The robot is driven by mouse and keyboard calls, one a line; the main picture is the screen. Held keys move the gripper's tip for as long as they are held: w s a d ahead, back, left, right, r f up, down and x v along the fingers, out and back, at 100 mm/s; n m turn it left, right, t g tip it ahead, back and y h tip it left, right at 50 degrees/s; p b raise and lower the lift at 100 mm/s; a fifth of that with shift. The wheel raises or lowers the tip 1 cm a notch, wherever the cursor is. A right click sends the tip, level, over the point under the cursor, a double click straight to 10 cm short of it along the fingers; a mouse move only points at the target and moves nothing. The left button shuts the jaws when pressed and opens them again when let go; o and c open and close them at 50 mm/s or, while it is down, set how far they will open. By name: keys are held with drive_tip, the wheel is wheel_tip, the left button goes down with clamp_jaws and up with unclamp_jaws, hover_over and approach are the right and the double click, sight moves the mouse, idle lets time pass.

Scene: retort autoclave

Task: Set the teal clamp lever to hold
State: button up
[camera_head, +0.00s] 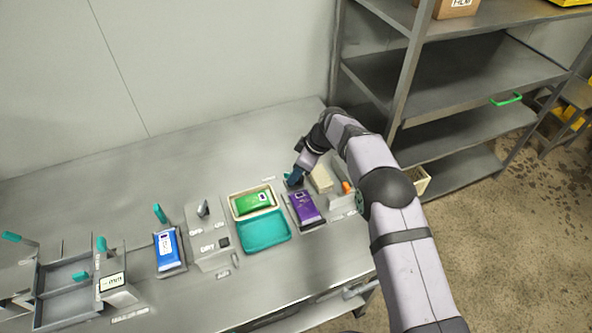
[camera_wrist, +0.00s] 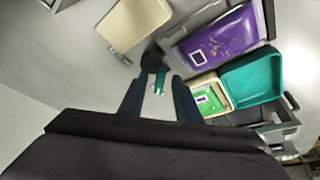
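A teal lever (camera_wrist: 160,78) on a dark pivot (camera_wrist: 152,57) stands beside the purple pouch (camera_wrist: 222,43) in the wrist view. My gripper (camera_wrist: 159,84) is open, with its two dark fingers either side of the lever and a gap to each; contact does not show. In the head view my gripper (camera_head: 293,180) is low at the back-left corner of the purple pouch (camera_head: 304,207) and hides that lever. Another teal lever (camera_head: 159,213) stands upright behind the blue pouch (camera_head: 167,249). The hold marking cannot be read.
A cream tray (camera_head: 232,207) with a green pouch and a teal tray (camera_head: 264,232) lie left of the purple pouch. A cream block (camera_head: 321,178) is close right of my gripper. A grey divided box (camera_head: 62,277) stands far left. The back of the bench is clear.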

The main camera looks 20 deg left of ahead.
drive_tip(key=shift+f, duration=0.1)
drive_tip(key=shift+c, duration=0.2)
clamp_jaws()
